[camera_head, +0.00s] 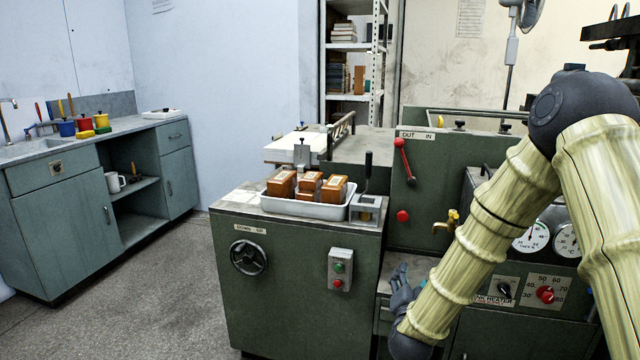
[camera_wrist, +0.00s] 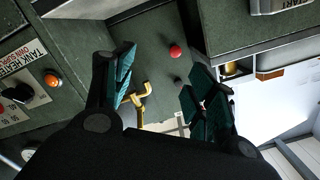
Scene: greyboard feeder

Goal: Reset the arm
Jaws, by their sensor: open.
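My arm (camera_head: 500,215) reaches in from the right of the head view, bent at a dark elbow joint and sloping down to the left. My gripper (camera_head: 401,278) is at its lower end, in front of the green machine (camera_head: 300,285), near the recess right of the machine's front cabinet. In the wrist view my gripper (camera_wrist: 160,90) has its two teal-padded fingers spread apart with nothing between them. Beyond the fingers are a yellow tap (camera_wrist: 143,92) and a red knob (camera_wrist: 175,51) on the green panel.
A white tray (camera_head: 290,207) with several brown blocks sits on the machine top. A red lever (camera_head: 404,160), brass tap (camera_head: 446,222) and gauges (camera_head: 531,236) are close to my arm. A sink counter (camera_head: 80,150) stands at left. The floor (camera_head: 150,290) between is clear.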

